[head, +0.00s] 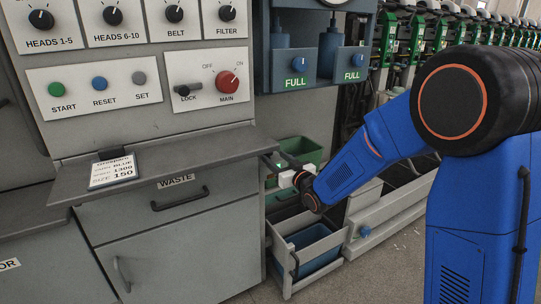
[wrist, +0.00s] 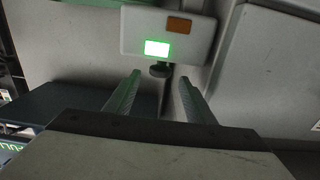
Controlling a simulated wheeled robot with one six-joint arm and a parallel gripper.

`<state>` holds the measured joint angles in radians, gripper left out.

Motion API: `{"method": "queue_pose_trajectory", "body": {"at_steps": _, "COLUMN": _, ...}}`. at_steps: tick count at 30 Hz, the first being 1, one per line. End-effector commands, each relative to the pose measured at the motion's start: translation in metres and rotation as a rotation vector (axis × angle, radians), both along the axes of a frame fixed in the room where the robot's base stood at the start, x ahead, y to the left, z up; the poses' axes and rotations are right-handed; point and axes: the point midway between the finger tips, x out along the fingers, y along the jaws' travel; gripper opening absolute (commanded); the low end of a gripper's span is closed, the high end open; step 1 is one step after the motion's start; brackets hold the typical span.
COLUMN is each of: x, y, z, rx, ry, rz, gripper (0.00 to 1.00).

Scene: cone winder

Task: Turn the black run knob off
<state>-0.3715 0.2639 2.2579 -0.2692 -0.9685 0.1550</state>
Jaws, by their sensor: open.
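In the wrist view a small black knob (wrist: 160,70) sits at the lower edge of a pale box, below a lit green lamp (wrist: 157,48). An orange lamp (wrist: 179,26) is at the upper right of the same box. My gripper (wrist: 160,77) is open, with one finger on each side of the knob in the picture; I cannot tell whether they touch it. In the head view my gripper (head: 276,160) is beside the right end of the grey shelf, and this knob cannot be made out there. No run label is readable.
The grey shelf (head: 225,150) juts out close to my gripper and carries a label card (head: 113,170). Below are a green bin (head: 303,152) and an open drawer with a blue bin (head: 318,262). Panels above hold other knobs, including the red MAIN knob (head: 228,82).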

Motion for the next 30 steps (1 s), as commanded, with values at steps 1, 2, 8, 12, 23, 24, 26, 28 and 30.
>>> {"method": "queue_pose_trajectory", "body": {"at_steps": 1, "x": 0.007, "y": 0.005, "z": -0.001, "rx": -0.001, "ry": 0.001, "rz": 0.001, "gripper": 0.49}}
{"method": "queue_pose_trajectory", "body": {"at_steps": 2, "x": 0.011, "y": 0.008, "z": -0.001, "rx": 0.0, "ry": 0.0, "rz": 0.001, "gripper": 0.49}}
{"method": "queue_pose_trajectory", "body": {"at_steps": 8, "x": 0.029, "y": 0.02, "z": -0.001, "rx": 0.0, "ry": 0.0, "rz": 0.001, "gripper": 0.49}}
{"method": "queue_pose_trajectory", "body": {"at_steps": 12, "x": 0.035, "y": 0.024, "z": 0.0, "rx": -0.001, "ry": 0.001, "rz": 0.001, "gripper": 0.49}}
{"method": "queue_pose_trajectory", "body": {"at_steps": 23, "x": 0.036, "y": 0.025, "z": 0.0, "rx": 0.0, "ry": 0.0, "rz": 0.001, "gripper": 0.35}}
{"method": "queue_pose_trajectory", "body": {"at_steps": 24, "x": 0.036, "y": 0.025, "z": 0.0, "rx": 0.0, "ry": 0.0, "rz": 0.001, "gripper": 0.26}}
{"method": "queue_pose_trajectory", "body": {"at_steps": 26, "x": 0.036, "y": 0.025, "z": 0.0, "rx": 0.0, "ry": 0.0, "rz": 0.001, "gripper": 0.11}}
{"method": "queue_pose_trajectory", "body": {"at_steps": 28, "x": 0.036, "y": 0.025, "z": 0.0, "rx": 0.0, "ry": 0.0, "rz": 0.001, "gripper": 0.1}}
{"method": "queue_pose_trajectory", "body": {"at_steps": 30, "x": 0.036, "y": 0.025, "z": 0.0, "rx": 0.0, "ry": 0.0, "rz": 0.001, "gripper": 0.1}}
